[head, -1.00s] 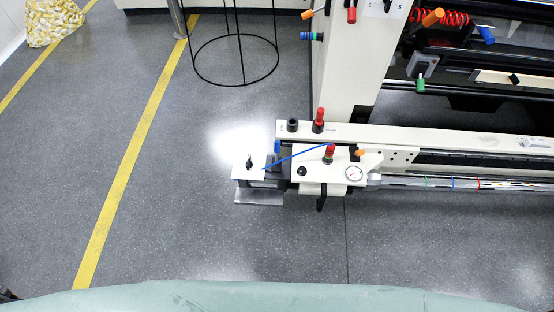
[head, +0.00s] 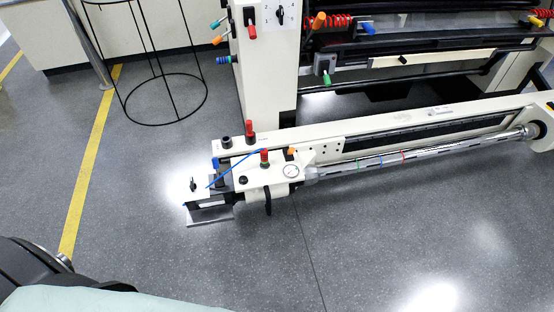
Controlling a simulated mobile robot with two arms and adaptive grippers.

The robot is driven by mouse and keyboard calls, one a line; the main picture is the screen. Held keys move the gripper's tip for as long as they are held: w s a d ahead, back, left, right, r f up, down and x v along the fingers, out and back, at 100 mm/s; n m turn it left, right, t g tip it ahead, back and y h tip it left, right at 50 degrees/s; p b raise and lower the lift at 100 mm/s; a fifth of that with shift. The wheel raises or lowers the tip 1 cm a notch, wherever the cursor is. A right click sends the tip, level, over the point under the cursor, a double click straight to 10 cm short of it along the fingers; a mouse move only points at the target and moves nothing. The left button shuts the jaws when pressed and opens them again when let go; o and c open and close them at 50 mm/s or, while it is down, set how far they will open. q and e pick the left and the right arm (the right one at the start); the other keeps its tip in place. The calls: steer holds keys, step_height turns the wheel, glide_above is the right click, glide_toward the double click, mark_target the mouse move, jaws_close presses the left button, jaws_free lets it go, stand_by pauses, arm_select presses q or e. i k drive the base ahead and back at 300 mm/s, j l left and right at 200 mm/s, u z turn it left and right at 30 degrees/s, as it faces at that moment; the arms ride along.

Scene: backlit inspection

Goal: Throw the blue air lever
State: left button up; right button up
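A small upright blue lever (head: 215,164) stands at the left end of the low cream machine beam, beside a thin blue tube (head: 236,168). Other blue handles show on the machine: a blue knob (head: 224,60) on the left side of the cream upright and a blue handle (head: 368,28) on the upper frame. Which of them is the air lever I cannot tell for sure. Neither of my grippers is in view. A dark part of my own body shows at the lower left.
The cream beam (head: 400,122) with its steel shaft (head: 420,153) runs right from the lever end, low over the floor. A black wire stand (head: 165,122) is at the upper left. The front floor is clear.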

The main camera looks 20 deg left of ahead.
mark_target(216, 162)
steer(key=j+z, duration=0.25)
steer(key=z, duration=0.25)
steer(key=j+z, duration=0.25)
steer(key=z, duration=0.2)
steer(key=j+z, duration=0.25)
steer(key=z, duration=0.25)
steer(key=k+j+z, duration=0.15)
steer(key=z, duration=0.3)
steer(key=k+j, duration=0.3)
steer(key=j, duration=0.2)
steer(key=k+j, duration=0.35)
steer(key=j, duration=0.15)
steer(key=k+j, duration=0.3)
steer(key=j, duration=0.2)
steer(key=k+j, duration=0.3)
steer(key=j, duration=0.2)
steer(key=k+j, duration=0.35)
steer(key=j, duration=0.15)
steer(key=k+j, duration=0.3)
steer(key=j, duration=0.2)
